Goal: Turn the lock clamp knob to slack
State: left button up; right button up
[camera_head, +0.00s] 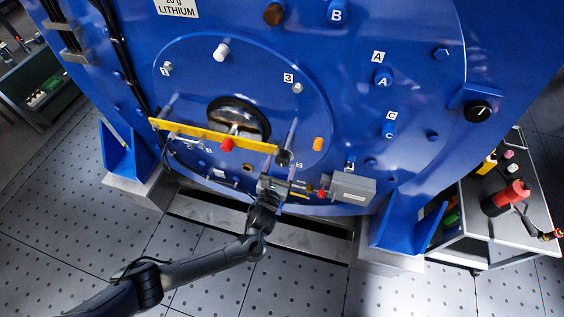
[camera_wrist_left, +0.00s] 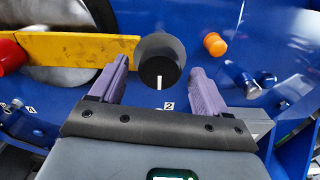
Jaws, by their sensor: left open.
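A round black knob (camera_head: 284,157) sits at the right end of a yellow bar (camera_head: 200,133) on the blue round face. In the left wrist view the knob (camera_wrist_left: 160,57) faces me, with a white pointer mark pointing straight down, above a label "2". My left gripper (camera_head: 277,172) is open just in front of and below the knob in the head view. In the left wrist view its two purple fingers (camera_wrist_left: 159,75) stand to either side of the knob, with visible space between them and it. My right gripper is not in view.
A red knob (camera_head: 227,144) sits on the bar, and an orange knob (camera_head: 318,144) lies to the right. A grey box (camera_head: 352,188) juts out at lower right. Another black knob (camera_head: 478,111) is far right. A cart (camera_head: 479,248) stands at right; the floor in front is clear.

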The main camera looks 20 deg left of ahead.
pick_arm(q)
jog(key=shift+w+a, duration=0.1)
jog(key=shift+w, duration=0.95)
jog(key=c, duration=1)
